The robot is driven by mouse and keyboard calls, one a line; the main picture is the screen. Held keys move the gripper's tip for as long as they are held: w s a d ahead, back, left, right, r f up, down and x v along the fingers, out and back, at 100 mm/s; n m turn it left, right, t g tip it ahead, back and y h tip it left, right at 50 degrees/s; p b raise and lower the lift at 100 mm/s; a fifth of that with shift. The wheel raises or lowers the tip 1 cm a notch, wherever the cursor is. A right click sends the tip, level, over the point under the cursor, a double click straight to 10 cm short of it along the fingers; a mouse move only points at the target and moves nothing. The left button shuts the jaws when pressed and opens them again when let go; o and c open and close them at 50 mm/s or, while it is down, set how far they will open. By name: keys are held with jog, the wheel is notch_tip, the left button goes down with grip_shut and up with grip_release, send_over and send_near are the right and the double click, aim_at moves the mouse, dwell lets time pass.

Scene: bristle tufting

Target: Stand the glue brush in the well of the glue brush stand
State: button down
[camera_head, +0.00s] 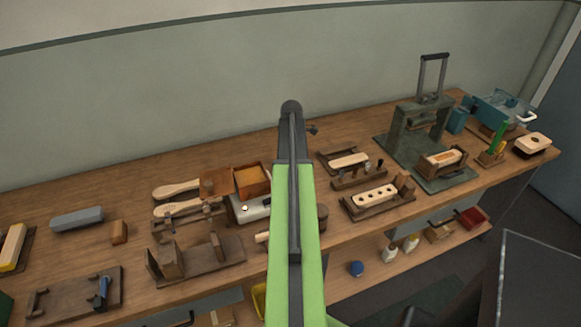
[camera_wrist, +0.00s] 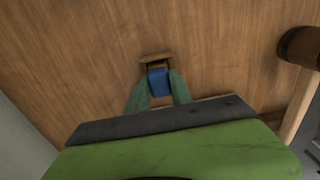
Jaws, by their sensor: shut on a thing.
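In the wrist view my gripper (camera_wrist: 158,88) has its two green fingers closed on a small blue piece, which I take to be part of the glue brush (camera_wrist: 158,82). The rest of the brush is mostly hidden by my fingers and wrist. A small brown wooden piece (camera_wrist: 155,57) shows just beyond the fingertips. I cannot tell whether it belongs to the brush or is the glue brush stand, or whether they touch. In the head view my green arm hides the gripper and what it holds. I cannot make out the stand for certain there.
A mallet with a dark head (camera_wrist: 302,46) lies right of my gripper. The workbench (camera_head: 130,195) carries pale brush blanks (camera_head: 374,196), an orange-filled box (camera_head: 252,181) and a dark green press (camera_head: 421,128). Bare wood surrounds the fingertips in the wrist view.

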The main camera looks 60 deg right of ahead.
jog(key=shift+f, duration=0.3)
jog(key=c, duration=0.7)
grip_release()
jog(key=shift+o, duration=0.2)
jog(key=shift+r, duration=0.15)
notch_tip(320, 180, up, 7)
jog(key=p, duration=0.6)
jog(key=shift+p, duration=0.4)
